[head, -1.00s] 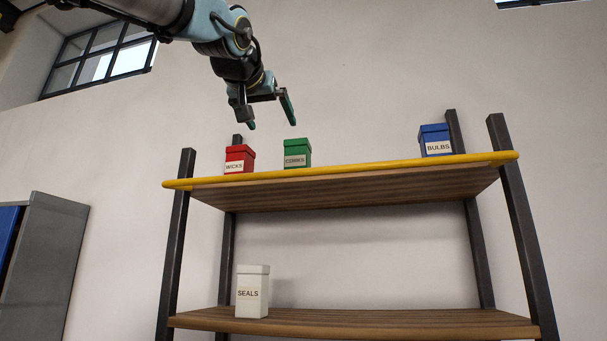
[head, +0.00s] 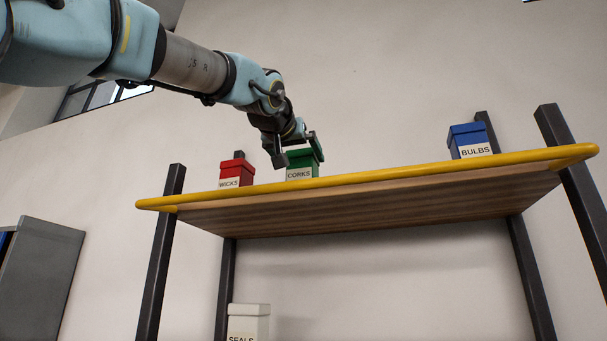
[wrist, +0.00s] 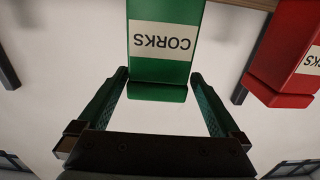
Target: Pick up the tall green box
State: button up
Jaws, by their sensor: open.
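The green box (head: 302,164), labelled CORKS, stands upright on the top shelf, right of the red box. It also shows at the top of the wrist view (wrist: 163,62), upside down in that picture, with its lid towards my gripper. My gripper (head: 297,150) is open and empty at the top of the green box. In the wrist view my fingers (wrist: 159,78) lie one on each side of the lid, with a gap showing beside it. Part of the lid is hidden by a finger in the head view.
The red WICKS box (head: 236,173) stands close on the left; its corner is near one finger side in the wrist view (wrist: 282,75). The blue BULBS box (head: 468,142) is far right. A yellow rail (head: 380,176) edges the shelf. The white SEALS box (head: 248,322) sits below.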

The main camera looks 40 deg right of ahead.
aim_at(305, 163)
jog(key=p+x, duration=0.2)
jog(key=x, duration=0.2)
jog(key=shift+s+d+r+p, duration=0.1)
jog(key=shift+d+r+p, duration=0.1)
jog(key=shift+p, duration=0.2)
jog(key=shift+w+d+f, duration=0.1)
jog(key=shift+w+d, duration=0.2)
jog(key=shift+d, duration=0.1)
jog(key=shift+c, duration=0.4)
jog(key=c, duration=1.3)
jog(key=shift+c, duration=0.5)
